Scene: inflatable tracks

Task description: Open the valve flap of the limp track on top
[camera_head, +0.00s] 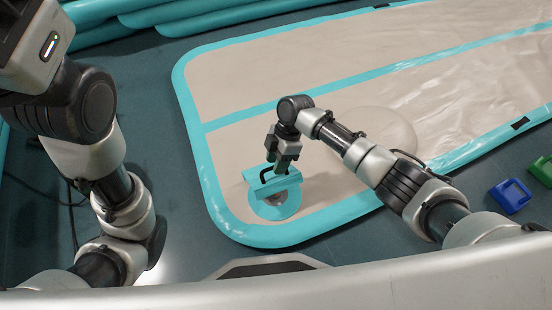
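The limp track (330,80) lies flat on top, beige with teal edges and a wrinkled surface. Its teal valve flap (262,187), with a black loop on it, is tilted up at the track's near left corner. Below it shows a round teal patch (279,211) with a greyish valve part, partly hidden by the flap. My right gripper (281,168) points down at the flap's upper edge and overlaps it. Whether its fingers are closed on the flap is too small to tell. My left arm comes in at the left; its gripper fingers are not in view.
Rolled teal tracks (165,15) lie at the back left. A blue box (509,196) and a green box (543,169) with handles sit on the dark floor at the right. A dark cable (60,200) runs behind my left arm. The floor left of the track is otherwise mostly clear.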

